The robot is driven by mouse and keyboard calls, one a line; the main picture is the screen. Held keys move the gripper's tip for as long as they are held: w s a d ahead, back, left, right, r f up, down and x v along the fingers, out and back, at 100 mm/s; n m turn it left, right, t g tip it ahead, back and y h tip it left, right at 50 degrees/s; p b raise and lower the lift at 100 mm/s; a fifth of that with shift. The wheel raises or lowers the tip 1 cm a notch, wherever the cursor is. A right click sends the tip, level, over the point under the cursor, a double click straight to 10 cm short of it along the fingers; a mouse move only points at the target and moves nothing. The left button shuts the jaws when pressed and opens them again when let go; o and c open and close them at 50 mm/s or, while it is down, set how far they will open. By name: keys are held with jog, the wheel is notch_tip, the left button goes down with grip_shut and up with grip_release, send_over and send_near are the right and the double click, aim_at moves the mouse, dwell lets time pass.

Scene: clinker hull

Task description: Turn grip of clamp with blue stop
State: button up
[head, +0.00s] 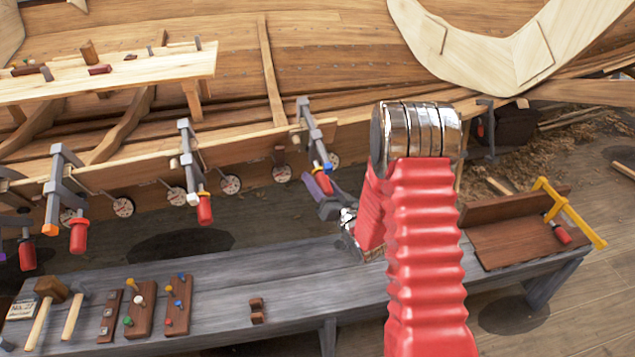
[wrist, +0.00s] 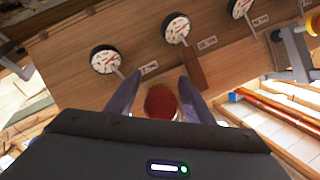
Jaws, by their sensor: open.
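The clamp with the blue stop (head: 314,140) hangs on the plank edge in the middle of the head view. Its red grip (head: 324,184) points down, just below the blue stop (head: 327,168). My gripper (head: 318,186) has purple fingers and is at this grip, which partly covers them in the head view. In the wrist view the round red end of the grip (wrist: 161,101) lies between the two spread fingers of my gripper (wrist: 158,88). The fingers are open; whether either one touches the grip I cannot tell. The blue stop does not show clearly in the wrist view.
Several dials (head: 231,184) line the plank. A grey bench (head: 220,270) below holds mallets and peg blocks. My red arm hides part of the bench.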

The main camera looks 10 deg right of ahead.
jog(key=shift+s, duration=0.15)
jog(key=v, duration=1.3)
jog(key=shift+s, duration=0.25)
jog(key=shift+w+f, duration=0.1)
jog(key=shift+w, duration=0.05)
dwell(0.7)
